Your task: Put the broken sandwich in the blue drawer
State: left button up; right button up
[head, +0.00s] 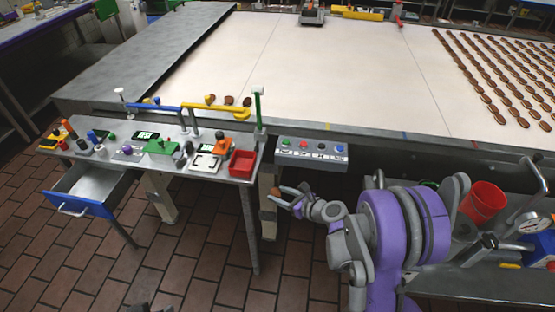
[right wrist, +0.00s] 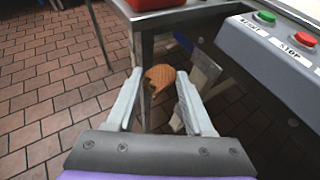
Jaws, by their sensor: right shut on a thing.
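The broken sandwich (right wrist: 161,77) is a brown, ridged round with an uneven, broken edge. It sits between the fingertips of my right gripper (right wrist: 158,92). In the head view my right gripper (head: 279,197) holds it in the air beside the work table, below the button box; the sandwich (head: 275,190) shows there as a small brown patch. The blue drawer (head: 84,208) is pulled out under the left end of the work table, and its grey inside looks empty. My left gripper is not in view.
The small work table (head: 226,177) is crowded with tools and a red bin (head: 242,162). The button box (head: 312,152) is fixed to the conveyor edge. Table legs stand between my right gripper and the drawer. A red bucket (head: 483,202) is at right. The tiled floor before the drawer looks clear.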

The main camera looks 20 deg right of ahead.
aim_at(103, 193)
jog(key=i+j, duration=0.1)
jog(key=j, duration=0.25)
jog(key=i+j+u, duration=0.1)
jog(key=j, duration=0.25)
jog(key=i+j, duration=0.2)
jog(key=j, duration=0.15)
jog(key=i+j+u, duration=0.1)
jog(key=j, duration=0.25)
